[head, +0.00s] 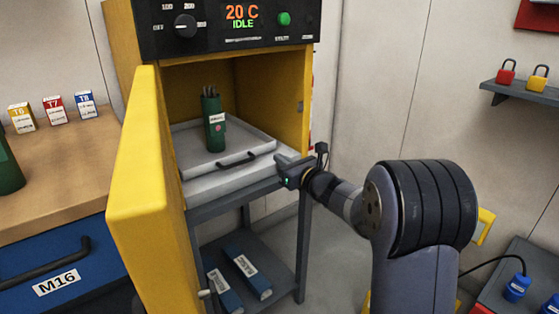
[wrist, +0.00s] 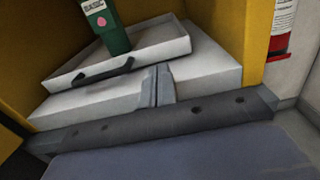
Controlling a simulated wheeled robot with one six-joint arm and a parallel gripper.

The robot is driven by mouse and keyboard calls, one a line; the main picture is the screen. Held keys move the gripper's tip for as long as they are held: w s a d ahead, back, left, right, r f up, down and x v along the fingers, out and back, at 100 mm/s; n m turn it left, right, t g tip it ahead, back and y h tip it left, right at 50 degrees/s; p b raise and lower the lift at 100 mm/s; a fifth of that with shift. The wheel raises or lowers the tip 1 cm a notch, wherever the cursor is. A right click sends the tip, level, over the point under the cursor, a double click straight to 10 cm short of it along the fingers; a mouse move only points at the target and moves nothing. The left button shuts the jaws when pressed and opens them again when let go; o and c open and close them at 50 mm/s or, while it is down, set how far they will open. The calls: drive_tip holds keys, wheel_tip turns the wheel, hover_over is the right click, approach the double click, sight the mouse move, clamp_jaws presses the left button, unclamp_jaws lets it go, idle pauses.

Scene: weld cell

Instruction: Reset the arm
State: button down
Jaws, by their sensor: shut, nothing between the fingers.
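My gripper (head: 283,163) is at the front right of the open yellow oven, near the right end of the tray's front edge. In the wrist view its two fingers (wrist: 158,86) are closed together with nothing between them. The grey tray (head: 185,135) sits inside the oven chamber on a pale shelf, with a dark handle (head: 238,161) on its front. A green canister (head: 214,135) with a white label and a pink dot stands upright on the tray, with several rods in its top. In the wrist view the tray handle (wrist: 103,73) is left of the fingers, apart from them.
The yellow oven door (head: 145,190) stands wide open on the left. The control panel (head: 240,22) reads 20 C IDLE. A workbench (head: 60,180) with several small boxes is at left. Blue packages (head: 247,275) lie on the stand's lower shelf. A padlock shelf (head: 520,92) is at right.

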drive_tip(key=p+v, duration=0.1)
drive_tip(key=v, duration=0.6)
drive_tip(key=shift+s+d, duration=0.25)
drive_tip(key=shift+f, duration=0.15)
